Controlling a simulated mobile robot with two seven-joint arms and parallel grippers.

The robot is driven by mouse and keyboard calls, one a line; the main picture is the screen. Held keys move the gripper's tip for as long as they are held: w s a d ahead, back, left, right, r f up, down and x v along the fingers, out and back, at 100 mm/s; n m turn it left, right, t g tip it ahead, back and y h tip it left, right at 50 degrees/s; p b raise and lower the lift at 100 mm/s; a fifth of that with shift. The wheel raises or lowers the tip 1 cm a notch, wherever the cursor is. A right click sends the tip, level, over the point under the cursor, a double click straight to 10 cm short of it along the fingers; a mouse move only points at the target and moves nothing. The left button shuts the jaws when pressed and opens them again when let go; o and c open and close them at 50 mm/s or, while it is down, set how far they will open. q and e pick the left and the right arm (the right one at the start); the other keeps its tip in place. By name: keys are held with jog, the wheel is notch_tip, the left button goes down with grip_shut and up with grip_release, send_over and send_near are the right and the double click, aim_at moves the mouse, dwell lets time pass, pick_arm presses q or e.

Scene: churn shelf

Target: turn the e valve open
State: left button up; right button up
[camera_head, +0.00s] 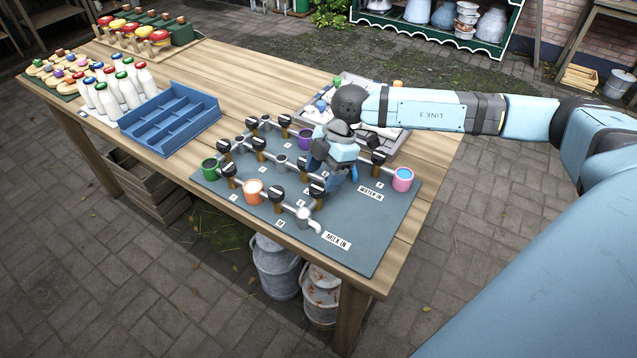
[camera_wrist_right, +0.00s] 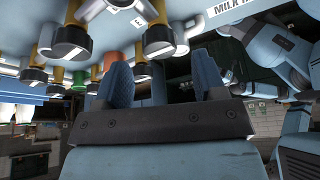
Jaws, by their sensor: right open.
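A blue-grey valve board (camera_head: 370,240) lies on the wooden table, with several black-knobbed valves on brass stems along grey pipes. My right gripper (camera_head: 328,188) points down over the board's middle right, close to a black knob (camera_head: 317,190). In the right wrist view its two blue fingers (camera_wrist_right: 165,85) stand apart with nothing between them. Black knobs, one of them large (camera_wrist_right: 165,40), show beyond the fingers. My left gripper is out of view.
Green, orange, purple and pink cups (camera_head: 402,179) stand around the board. A grey tray (camera_head: 395,140) sits behind it, partly hidden by my arm. A blue divided crate (camera_head: 170,118) and white bottles (camera_head: 118,92) stand to the left. The board's front right corner is clear.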

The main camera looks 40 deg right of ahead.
aim_at(318, 188)
jog(key=shift+x, duration=1.7)
jog(key=c, duration=0.9)
